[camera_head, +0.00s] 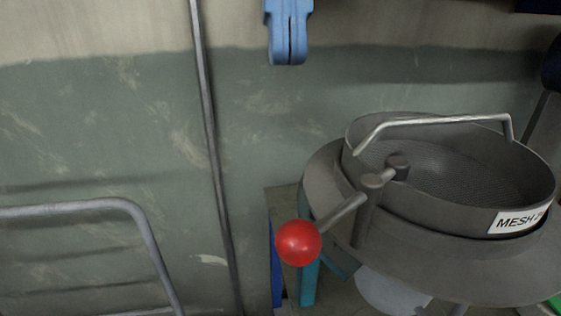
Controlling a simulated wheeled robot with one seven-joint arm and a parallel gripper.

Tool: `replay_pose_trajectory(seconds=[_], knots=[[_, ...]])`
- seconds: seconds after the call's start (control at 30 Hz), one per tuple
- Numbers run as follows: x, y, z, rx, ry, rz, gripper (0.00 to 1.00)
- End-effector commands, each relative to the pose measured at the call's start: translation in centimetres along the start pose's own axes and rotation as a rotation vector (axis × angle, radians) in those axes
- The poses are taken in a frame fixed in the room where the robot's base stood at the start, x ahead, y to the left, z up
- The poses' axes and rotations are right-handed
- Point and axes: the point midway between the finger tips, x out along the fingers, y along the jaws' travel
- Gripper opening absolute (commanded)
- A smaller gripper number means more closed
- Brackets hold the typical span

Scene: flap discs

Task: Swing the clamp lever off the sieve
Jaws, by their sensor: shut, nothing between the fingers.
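The round grey sieve (460,213) sits at the right, with a white "MESH" label on its front and a bent metal handle across its top. The clamp lever (345,210) is at the sieve's left side. Its arm ends in a red ball (298,243) pointing to the lower left, and its other end has a dark pad (398,165) over the sieve's inside near the left rim. My blue gripper (287,60) is at the top centre, pointing down, shut and empty. It is apart from the lever, above and to the left of the sieve in the picture.
A thin grey pipe (209,120) runs down the green and beige wall left of my gripper. A bent metal rail (70,209) stands at the lower left. Blue and teal posts show below the red ball. The space between my gripper and the lever looks clear.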

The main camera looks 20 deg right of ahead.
Motion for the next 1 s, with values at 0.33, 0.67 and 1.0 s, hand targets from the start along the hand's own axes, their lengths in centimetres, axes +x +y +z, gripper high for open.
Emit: replay_pose_trajectory(seconds=[0.33, 0.67, 1.0], knots=[[1.1, 0.0, 0.0, -0.005, 0.004, 0.0, 0.0], [6.5, 0.0, -0.1, -0.005, 0.006, 0.002, 0.0], [9.8, 0.1, -0.1, -0.005, 0.003, 0.003, 0.0]])
